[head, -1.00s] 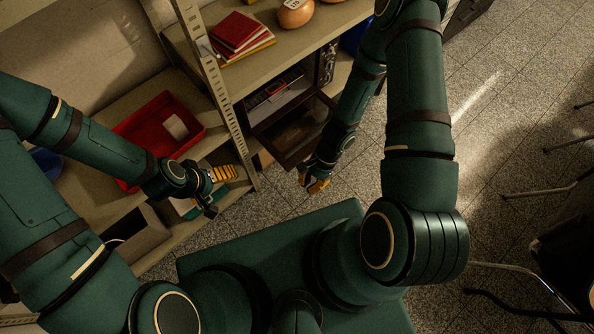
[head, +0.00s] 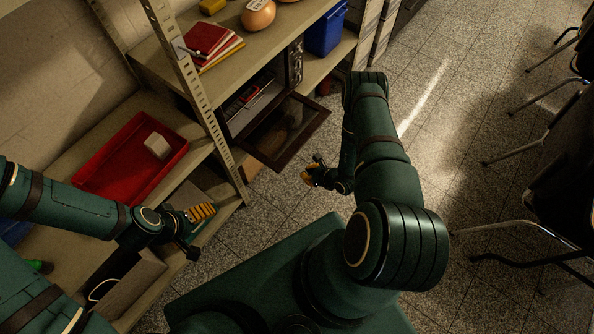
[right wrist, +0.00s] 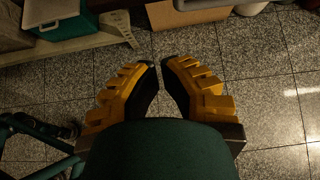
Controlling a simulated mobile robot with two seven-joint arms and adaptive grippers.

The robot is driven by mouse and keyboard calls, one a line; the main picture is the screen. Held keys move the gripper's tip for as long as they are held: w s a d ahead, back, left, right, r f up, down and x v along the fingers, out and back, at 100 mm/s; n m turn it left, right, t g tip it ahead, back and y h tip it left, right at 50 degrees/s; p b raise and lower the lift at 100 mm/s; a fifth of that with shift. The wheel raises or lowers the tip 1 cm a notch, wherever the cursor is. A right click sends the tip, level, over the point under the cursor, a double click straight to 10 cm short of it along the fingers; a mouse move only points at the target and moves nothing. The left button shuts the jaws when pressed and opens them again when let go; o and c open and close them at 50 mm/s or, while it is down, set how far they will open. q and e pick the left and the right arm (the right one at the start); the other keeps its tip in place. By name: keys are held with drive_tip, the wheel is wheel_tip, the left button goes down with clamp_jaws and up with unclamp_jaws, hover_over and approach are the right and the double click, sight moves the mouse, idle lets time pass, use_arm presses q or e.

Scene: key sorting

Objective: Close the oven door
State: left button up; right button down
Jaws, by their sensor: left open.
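The oven (head: 240,118) is a dark box on the shelf unit, just left of centre in the head view. Its door (head: 304,114) hangs open, folded down toward the floor side, with a dark glass panel. My right gripper (head: 312,172) is below and right of the door, apart from it, over the floor. In the right wrist view its fingers (right wrist: 160,64) have a narrow gap between the tips, with nothing between them. My left gripper (head: 200,227) is open at the lower shelf, left of the door and away from it.
A red tray (head: 100,188) with a pale block lies on the shelf at left. Red books (head: 205,38) and a round orange-brown pot (head: 258,15) stand above the oven. A blue bin (head: 326,32) is at right. Chairs (head: 560,200) stand at far right; the floor between is clear.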

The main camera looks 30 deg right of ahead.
drive_tip(key=b+x, duration=0.3)
drive_tip(key=x, duration=0.7)
use_arm(q)
drive_tip(key=shift+w+f+p, duration=0.25)
drive_tip(key=shift+f+p, duration=0.25)
drive_tip(key=shift+f, duration=0.6)
use_arm(e)
wheel_tip(320, 180, up, 5)
drive_tip(key=shift+s+f, duration=0.15)
drive_tip(key=shift+f, duration=0.05)
drive_tip(key=shift+r, duration=0.1)
